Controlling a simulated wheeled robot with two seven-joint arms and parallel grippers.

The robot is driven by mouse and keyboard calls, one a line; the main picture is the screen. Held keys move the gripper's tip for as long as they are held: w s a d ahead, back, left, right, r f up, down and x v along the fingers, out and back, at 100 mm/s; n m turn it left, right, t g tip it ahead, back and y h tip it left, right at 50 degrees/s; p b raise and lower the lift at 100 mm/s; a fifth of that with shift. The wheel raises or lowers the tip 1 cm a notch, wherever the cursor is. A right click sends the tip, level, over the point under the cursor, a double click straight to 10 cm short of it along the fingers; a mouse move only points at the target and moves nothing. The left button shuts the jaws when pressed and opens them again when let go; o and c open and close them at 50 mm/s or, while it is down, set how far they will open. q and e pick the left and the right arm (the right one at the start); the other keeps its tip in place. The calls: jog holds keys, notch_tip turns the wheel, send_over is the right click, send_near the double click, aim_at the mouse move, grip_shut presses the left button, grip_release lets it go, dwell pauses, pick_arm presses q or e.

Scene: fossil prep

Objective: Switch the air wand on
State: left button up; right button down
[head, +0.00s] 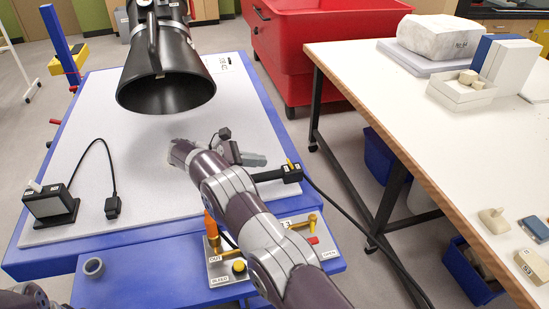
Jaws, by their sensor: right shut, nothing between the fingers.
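A black tool with a cable, perhaps the air wand (291,174), lies at the right edge of the grey mat, with a small yellow part on top. I cannot make out the switch position. My right forearm crosses in front and hides part of the mat and of a metal valve panel (219,268). The panel carries an orange-handled part (210,224), a yellow knob (239,267) and brass fittings. My left gripper is out of view.
A black extraction hood (166,90) hangs over the mat (130,200). A white table (430,130) with specimens stands right; a red bin (310,45) is behind.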

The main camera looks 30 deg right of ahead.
aim_at(275, 171)
jog(key=p+x, duration=0.1)
jog(key=x, duration=0.3)
jog(key=shift+d, duration=0.3)
jog(key=shift+s+d+f+p, duration=0.15)
jog(key=shift+d+f+p, duration=0.15)
jog(key=shift+d, duration=0.2)
jog(key=shift+d, duration=0.15)
